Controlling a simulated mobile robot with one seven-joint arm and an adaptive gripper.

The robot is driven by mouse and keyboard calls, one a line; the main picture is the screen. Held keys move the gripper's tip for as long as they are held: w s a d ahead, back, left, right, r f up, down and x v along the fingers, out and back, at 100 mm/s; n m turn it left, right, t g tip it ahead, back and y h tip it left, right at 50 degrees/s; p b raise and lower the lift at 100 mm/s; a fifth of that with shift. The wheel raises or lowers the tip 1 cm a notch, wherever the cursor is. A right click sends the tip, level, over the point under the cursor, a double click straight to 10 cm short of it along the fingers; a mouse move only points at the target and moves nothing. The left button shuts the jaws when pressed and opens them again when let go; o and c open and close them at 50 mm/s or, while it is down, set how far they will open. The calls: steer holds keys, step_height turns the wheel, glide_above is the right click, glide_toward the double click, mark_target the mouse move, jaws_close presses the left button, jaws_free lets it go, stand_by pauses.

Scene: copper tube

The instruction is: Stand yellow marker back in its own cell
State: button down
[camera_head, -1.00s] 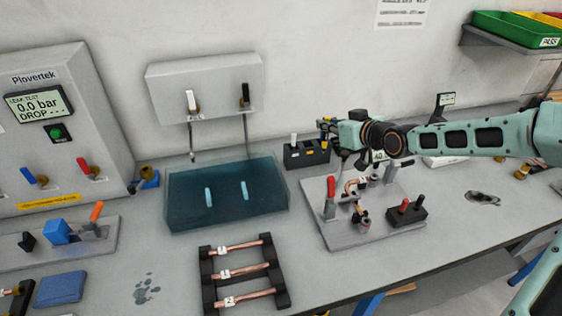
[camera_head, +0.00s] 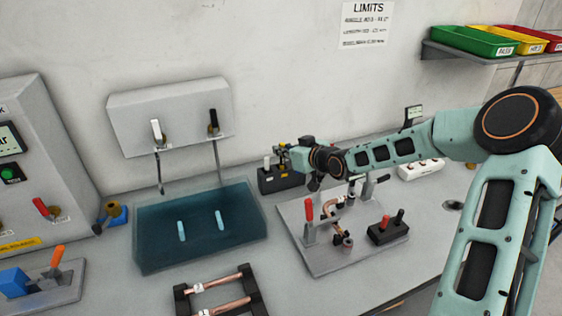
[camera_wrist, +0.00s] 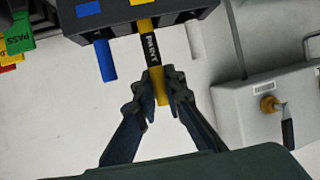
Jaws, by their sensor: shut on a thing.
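The yellow marker (camera_wrist: 161,88) has a dark printed band and is held between the fingertips of my gripper (camera_wrist: 158,82) in the wrist view. Its far end meets the edge of the black marker holder (camera_wrist: 110,22), in line with the yellow label (camera_wrist: 140,2). I cannot tell how deep it sits in the cell. The blue marker (camera_wrist: 105,60) and white marker (camera_wrist: 194,38) stand in the holder on either side. In the head view my gripper (camera_head: 283,157) is over the holder (camera_head: 270,184), near the white marker (camera_head: 267,161), and hides part of it.
A blue-green tank (camera_head: 165,245) stands left of the holder. A grey fixture plate (camera_head: 320,258) with a red-handled clamp (camera_head: 309,211) and copper tube lies in front of my arm. A grey box with a brass fitting (camera_wrist: 268,104) is near the holder in the wrist view.

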mark_target(283, 159)
steer(key=shift+f, duration=1.9)
steer(key=c, duration=2)
jaws_free()
steer(key=shift+r, duration=0.1)
steer(key=shift+s+d+r, duration=0.1)
steer(key=shift+s+d, duration=0.1)
steer(key=v, duration=1.1)
steer(key=shift+s, duration=0.25)
